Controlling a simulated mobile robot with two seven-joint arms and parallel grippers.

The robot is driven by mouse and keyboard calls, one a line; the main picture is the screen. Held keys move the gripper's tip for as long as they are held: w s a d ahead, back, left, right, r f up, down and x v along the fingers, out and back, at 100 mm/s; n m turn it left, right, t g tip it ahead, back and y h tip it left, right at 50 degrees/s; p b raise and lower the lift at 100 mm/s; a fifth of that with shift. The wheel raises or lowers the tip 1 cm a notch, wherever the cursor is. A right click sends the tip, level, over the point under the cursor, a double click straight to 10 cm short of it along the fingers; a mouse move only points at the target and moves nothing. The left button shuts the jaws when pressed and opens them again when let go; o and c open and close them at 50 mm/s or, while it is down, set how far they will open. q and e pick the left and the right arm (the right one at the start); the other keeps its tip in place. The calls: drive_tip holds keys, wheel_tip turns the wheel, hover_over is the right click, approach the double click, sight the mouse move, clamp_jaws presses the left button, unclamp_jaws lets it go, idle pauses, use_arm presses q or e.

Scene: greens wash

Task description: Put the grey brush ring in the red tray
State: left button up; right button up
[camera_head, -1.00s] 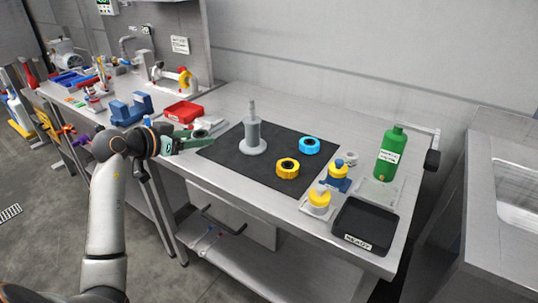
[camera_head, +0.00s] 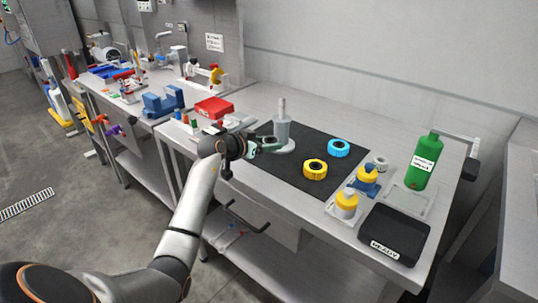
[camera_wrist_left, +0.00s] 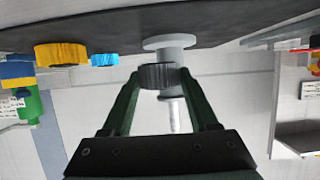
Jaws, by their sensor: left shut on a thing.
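My left gripper (camera_head: 264,145) is at the left side of the grey stand (camera_head: 282,130). The left wrist view shows the fingers (camera_wrist_left: 163,80) shut on a dark grey ribbed ring, the brush ring (camera_wrist_left: 158,76). The ring overlaps the stand's post (camera_wrist_left: 174,115); I cannot tell whether it is around the post or just in front of it. The stand stands upright on the black mat, its round base (camera_wrist_left: 168,42) on the mat. The red tray (camera_head: 214,105) is further back on the left of the bench. My right gripper is not in view.
A yellow ring (camera_head: 315,170) and a blue ring (camera_head: 339,148) lie on the black mat (camera_head: 290,182). Yellow-capped containers, a green bottle (camera_head: 424,162) and a black "READY" tray (camera_head: 394,236) are at the right. A blue block (camera_head: 163,103) and small items lie near the red tray.

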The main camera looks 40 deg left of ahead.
use_arm(q)
drive_tip(key=f, duration=0.2)
drive_tip(key=f+b, duration=0.1)
drive_tip(key=shift+w+d+f, duration=0.1)
drive_tip(key=shift+w+f, duration=0.15)
drive_tip(key=shift+f, duration=0.15)
drive_tip(key=shift+r, duration=0.1)
drive_tip(key=o, duration=1.3)
drive_tip(key=shift+o, duration=0.2)
